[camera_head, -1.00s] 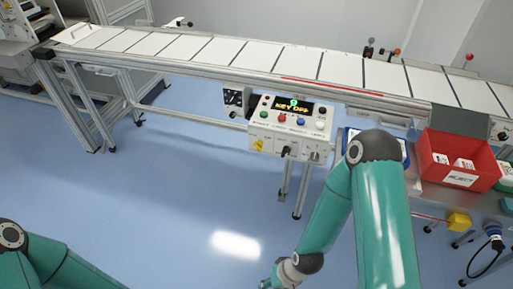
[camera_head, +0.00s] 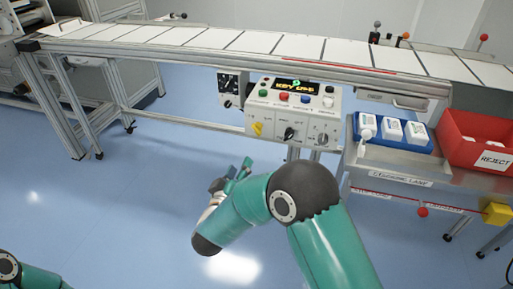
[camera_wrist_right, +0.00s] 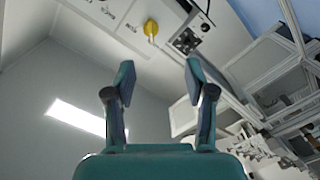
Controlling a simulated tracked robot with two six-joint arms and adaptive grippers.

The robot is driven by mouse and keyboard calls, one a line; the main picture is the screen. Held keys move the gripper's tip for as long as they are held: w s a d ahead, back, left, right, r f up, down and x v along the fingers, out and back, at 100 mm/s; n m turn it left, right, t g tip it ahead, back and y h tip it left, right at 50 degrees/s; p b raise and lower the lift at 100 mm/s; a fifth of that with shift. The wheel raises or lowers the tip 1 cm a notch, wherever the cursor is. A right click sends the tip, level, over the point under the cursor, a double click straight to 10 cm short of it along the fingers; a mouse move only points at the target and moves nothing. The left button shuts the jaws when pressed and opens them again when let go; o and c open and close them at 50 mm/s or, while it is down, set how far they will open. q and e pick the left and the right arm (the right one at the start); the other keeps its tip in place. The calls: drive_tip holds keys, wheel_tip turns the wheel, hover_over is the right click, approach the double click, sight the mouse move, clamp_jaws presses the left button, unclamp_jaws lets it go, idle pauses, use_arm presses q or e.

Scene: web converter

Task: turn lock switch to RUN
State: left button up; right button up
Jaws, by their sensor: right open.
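The control box (camera_head: 265,108) hangs under the conveyor in the head view, with a display (camera_head: 295,85) that seems to read KEY OFF. A dark switch (camera_head: 290,134) sits low on its front, likely the lock switch; its labels are too small to read. My right gripper (camera_head: 238,170) is below and left of the box, apart from it and empty. In the right wrist view its two fingers (camera_wrist_right: 160,75) are spread, with the box's face (camera_wrist_right: 115,12) and a yellow part (camera_wrist_right: 151,30) beyond them. My left gripper is out of view; only part of that arm shows.
The conveyor (camera_head: 205,40) with white panels runs above the box. To the right stand a blue tray (camera_head: 392,144) with white items and a red REJECT bin (camera_head: 462,150). A black panel with knobs (camera_head: 231,88) adjoins the box at left. The floor below is clear.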

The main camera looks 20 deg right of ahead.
sight(256, 133)
drive_tip(key=shift+h, duration=0.3)
drive_tip(key=x, duration=0.5)
drive_tip(key=b+x, duration=0.1)
drive_tip(key=x, duration=0.5)
drive_tip(key=r+x, duration=0.1)
drive_tip(key=x, duration=0.4)
drive_tip(key=shift+w+d, duration=0.2)
drive_tip(key=shift+f+b, duration=0.1)
drive_tip(key=shift+b, duration=0.2)
clamp_jaws()
